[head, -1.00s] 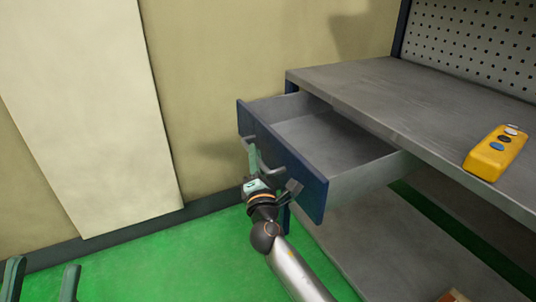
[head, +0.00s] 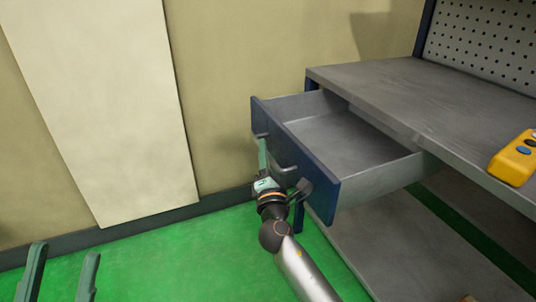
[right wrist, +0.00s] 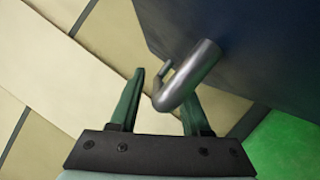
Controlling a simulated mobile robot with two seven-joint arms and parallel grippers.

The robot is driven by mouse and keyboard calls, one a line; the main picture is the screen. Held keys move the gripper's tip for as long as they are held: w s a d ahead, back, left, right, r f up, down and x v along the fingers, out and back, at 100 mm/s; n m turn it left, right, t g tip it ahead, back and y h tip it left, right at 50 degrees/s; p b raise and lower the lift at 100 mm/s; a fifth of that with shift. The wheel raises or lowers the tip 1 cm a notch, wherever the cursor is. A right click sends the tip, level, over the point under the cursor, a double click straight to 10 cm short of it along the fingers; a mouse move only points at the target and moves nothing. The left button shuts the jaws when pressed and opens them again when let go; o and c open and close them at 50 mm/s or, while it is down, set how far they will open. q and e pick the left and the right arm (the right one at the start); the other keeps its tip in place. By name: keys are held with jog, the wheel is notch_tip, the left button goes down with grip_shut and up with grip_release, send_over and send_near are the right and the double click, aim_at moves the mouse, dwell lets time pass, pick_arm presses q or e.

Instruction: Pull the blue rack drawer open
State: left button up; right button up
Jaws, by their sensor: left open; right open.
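The blue rack drawer (head: 322,176) is pulled out of the grey workbench, and its empty grey inside shows. My right gripper (head: 270,160) is at the front of the drawer, by the bar handle (head: 286,173). In the right wrist view, the grey handle (right wrist: 188,76) passes between the green fingers of the right gripper (right wrist: 165,90), which are apart. Whether either finger touches the handle is unclear. My left gripper (head: 64,262) is open and empty at the lower left of the head view, away from the drawer.
The workbench top (head: 400,95) carries a yellow control box (head: 513,160) at the right edge. A lower shelf (head: 400,240) lies beneath. A wall with a pale panel (head: 100,110) stands behind. Green floor (head: 180,250) is clear in front of the drawer.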

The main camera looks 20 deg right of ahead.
jog(key=v, duration=1.2)
jog(key=shift+s, duration=0.3)
jog(key=shift+a, duration=0.1)
